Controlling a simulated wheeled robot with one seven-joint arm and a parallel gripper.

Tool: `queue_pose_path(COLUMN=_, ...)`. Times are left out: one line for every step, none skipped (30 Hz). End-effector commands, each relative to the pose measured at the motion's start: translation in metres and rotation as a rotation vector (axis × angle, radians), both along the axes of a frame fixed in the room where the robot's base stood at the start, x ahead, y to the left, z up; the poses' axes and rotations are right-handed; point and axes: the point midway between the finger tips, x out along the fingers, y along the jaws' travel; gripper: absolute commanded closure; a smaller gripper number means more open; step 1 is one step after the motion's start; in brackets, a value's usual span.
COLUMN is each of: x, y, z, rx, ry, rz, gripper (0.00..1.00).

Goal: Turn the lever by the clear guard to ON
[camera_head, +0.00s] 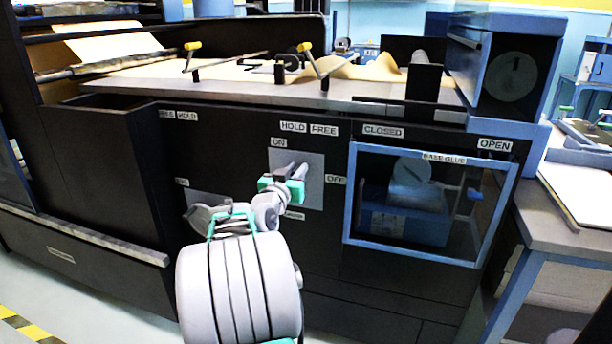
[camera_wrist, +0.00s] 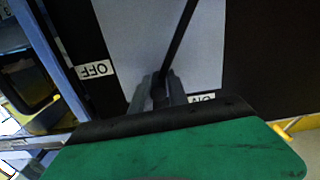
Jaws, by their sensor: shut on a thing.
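The lever by the clear guard is a dark bar (camera_wrist: 179,42) over a light grey plate (camera_head: 315,190) on the black machine front. The ON label (camera_head: 278,142) is above the plate's left part, and the OFF label (camera_head: 335,180) is at its right. My gripper (camera_head: 294,172) is shut on the lever in front of the plate, below the ON label. In the wrist view its fingers (camera_wrist: 160,90) close around the bar, between the OFF label (camera_wrist: 96,70) and the partly covered ON label (camera_wrist: 202,98). The gripper hides part of the lever in the head view.
The clear guard (camera_head: 462,215), a blue-framed window with a BASE GLUE label, is right of the plate. Another grey plate (camera_head: 196,197) is at left, partly behind my arm. Yellow-knobbed levers (camera_head: 306,47) stand on the worktop above.

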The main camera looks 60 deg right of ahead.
Motion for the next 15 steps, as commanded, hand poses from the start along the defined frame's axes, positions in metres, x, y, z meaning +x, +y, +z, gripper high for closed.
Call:
queue_pose_path(x=0.007, y=0.001, z=0.004, rx=-0.004, ry=0.046, rz=0.003, gripper=1.0)
queue_pose_path(x=0.01, y=0.002, z=0.005, rx=-0.009, ry=0.075, rz=0.002, gripper=1.0)
queue_pose_path(x=0.015, y=0.003, z=0.007, rx=-0.014, ry=0.111, rz=0.003, gripper=1.0)
queue_pose_path(x=0.018, y=0.003, z=0.009, rx=-0.019, ry=0.139, rz=0.004, gripper=1.0)
queue_pose_path(x=0.021, y=0.003, z=0.01, rx=-0.023, ry=0.165, rz=0.003, gripper=1.0)
queue_pose_path(x=0.025, y=0.004, z=0.011, rx=-0.028, ry=0.201, rz=0.001, gripper=1.0)
queue_pose_path(x=0.029, y=0.005, z=0.012, rx=-0.032, ry=0.228, rz=0.002, gripper=1.0)
queue_pose_path(x=0.032, y=0.005, z=0.012, rx=-0.035, ry=0.253, rz=0.002, gripper=1.0)
queue_pose_path(x=0.035, y=0.006, z=0.013, rx=-0.04, ry=0.285, rz=0.001, gripper=1.0)
queue_pose_path(x=0.038, y=0.006, z=0.014, rx=-0.043, ry=0.308, rz=0.001, gripper=1.0)
queue_pose_path(x=0.041, y=0.007, z=0.014, rx=-0.047, ry=0.331, rz=0.002, gripper=1.0)
queue_pose_path(x=0.045, y=0.007, z=0.015, rx=-0.052, ry=0.359, rz=0.002, gripper=1.0)
queue_pose_path(x=0.047, y=0.008, z=0.015, rx=-0.055, ry=0.378, rz=0.002, gripper=1.0)
queue_pose_path(x=0.049, y=0.008, z=0.015, rx=-0.059, ry=0.398, rz=0.001, gripper=1.0)
queue_pose_path(x=0.052, y=0.008, z=0.016, rx=-0.062, ry=0.42, rz=0.001, gripper=1.0)
